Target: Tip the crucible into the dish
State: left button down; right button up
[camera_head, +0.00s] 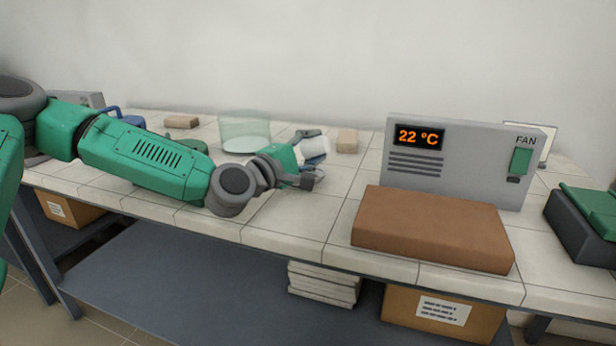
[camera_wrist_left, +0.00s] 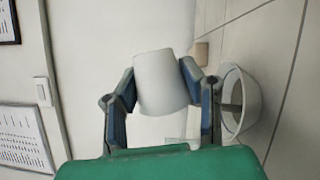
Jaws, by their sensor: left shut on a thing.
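My left gripper (camera_head: 309,157) is shut on a white crucible (camera_head: 316,146) above the bench. In the left wrist view, the crucible (camera_wrist_left: 162,82) sits between the two blue-grey fingers (camera_wrist_left: 160,95) and appears tilted well over from upright. I cannot see into it. A pale round dish (camera_wrist_left: 229,76) with an open rim shows in the left wrist view, to the right of the crucible and beyond the right finger. That finger covers part of it. In the head view I cannot pick the dish out near the gripper. My right gripper is out of view.
A clear glass vessel (camera_head: 245,132) stands behind my left forearm. A tan block (camera_head: 347,140) sits beyond the gripper. To the right are a grey controller (camera_head: 460,160) reading 22 °C, a brown slab (camera_head: 432,228) and a dark green-lidded box (camera_head: 585,222).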

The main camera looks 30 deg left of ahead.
pick_arm(q)
jog(key=shift+s+d, duration=0.15)
jog(key=shift+s, duration=0.4)
jog(key=shift+w+a+b, duration=0.25)
jog(key=shift+w+b, duration=0.15)
jog(key=shift+w, duration=0.85)
jog(key=shift+s+r, duration=0.1)
jog(key=shift+s, duration=0.05)
